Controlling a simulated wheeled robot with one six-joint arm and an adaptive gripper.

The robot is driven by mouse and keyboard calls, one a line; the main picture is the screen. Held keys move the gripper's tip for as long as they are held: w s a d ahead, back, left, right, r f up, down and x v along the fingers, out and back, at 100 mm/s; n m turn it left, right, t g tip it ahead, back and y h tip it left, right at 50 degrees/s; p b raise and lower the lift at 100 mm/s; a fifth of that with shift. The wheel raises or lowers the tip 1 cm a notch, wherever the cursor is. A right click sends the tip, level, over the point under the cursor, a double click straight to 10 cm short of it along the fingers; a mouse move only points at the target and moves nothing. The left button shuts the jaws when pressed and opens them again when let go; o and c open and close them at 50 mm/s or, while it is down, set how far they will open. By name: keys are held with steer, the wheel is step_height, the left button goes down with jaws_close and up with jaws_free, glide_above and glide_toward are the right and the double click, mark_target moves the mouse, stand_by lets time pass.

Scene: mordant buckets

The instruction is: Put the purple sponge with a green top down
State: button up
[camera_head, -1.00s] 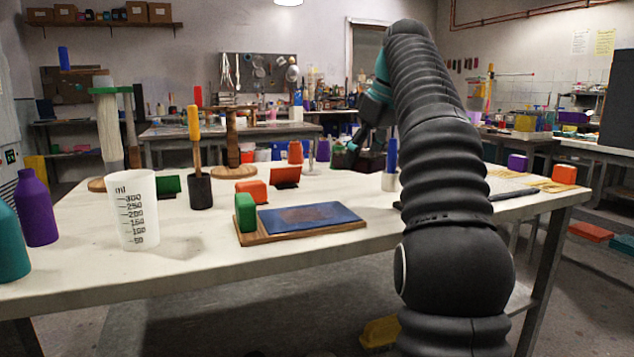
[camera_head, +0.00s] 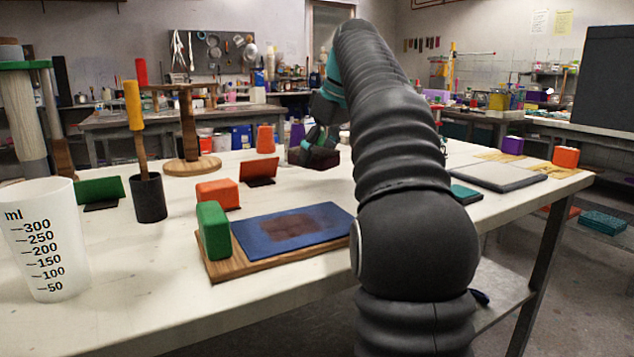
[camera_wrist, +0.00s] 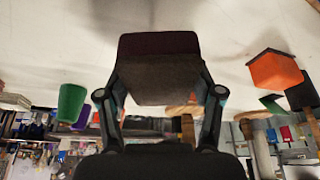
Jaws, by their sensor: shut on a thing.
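My gripper (camera_head: 320,150) is over the far part of the white table, partly hidden by my own arm. In the wrist view, my gripper (camera_wrist: 160,92) has its two fingers closed against the sides of a dark maroon-purple block, the sponge (camera_wrist: 158,60). The sponge also shows as a dark shape beside the fingers in the head view (camera_head: 298,156). Its green top cannot be made out clearly. Whether the sponge touches the table cannot be told.
On the white table (camera_head: 130,305) stand an orange cup (camera_head: 265,139), a red card stand (camera_head: 260,170), a wooden stand (camera_head: 188,125) and a dark cup with a yellow-handled tool (camera_head: 148,198). A blue pad (camera_head: 325,221) and green block (camera_head: 213,230) sit on a wooden board nearer me.

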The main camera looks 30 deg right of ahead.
mark_target(317, 189)
steer(key=shift+f+b, duration=0.8)
steer(key=shift+f, duration=1.65)
steer(key=shift+f, duration=0.15)
steer(key=o, duration=1)
steer(key=p+v, duration=0.3)
steer(key=v, duration=0.7)
steer(key=shift+w+a, duration=0.1)
steer(key=shift+w, duration=0.05)
steer(key=shift+v, duration=1.2)
